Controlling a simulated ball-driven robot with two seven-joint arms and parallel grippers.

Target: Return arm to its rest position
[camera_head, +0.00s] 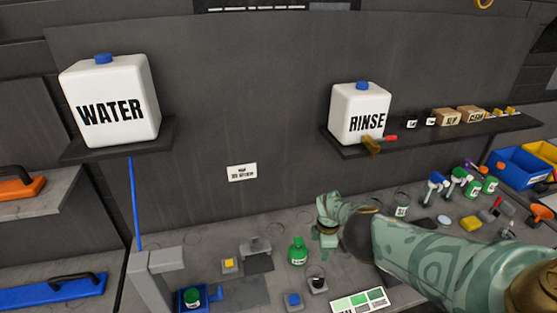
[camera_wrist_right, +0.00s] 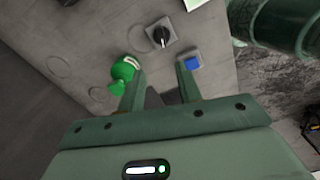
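My right arm (camera_head: 430,250) reaches in from the lower right in the head view, patterned pale green. Its gripper (camera_head: 328,240) hangs over the workbench, just right of a green bottle (camera_head: 298,251). In the right wrist view the two fingers of the gripper (camera_wrist_right: 161,82) stand apart with nothing held between them. The green bottle (camera_wrist_right: 123,72) shows beside the left finger, and a blue button (camera_wrist_right: 193,63) shows by the tip of the right finger. Whether the finger touches the bottle is unclear. My left gripper is in neither view.
A black knob (camera_head: 318,284) and a white-green card (camera_head: 360,300) are near the front. A WATER container (camera_head: 110,100) and a RINSE container (camera_head: 360,113) stand on wall shelves. Spray bottles (camera_head: 457,182) and blue and yellow bins (camera_head: 522,167) crowd the right. A grey post (camera_head: 150,285) stands left.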

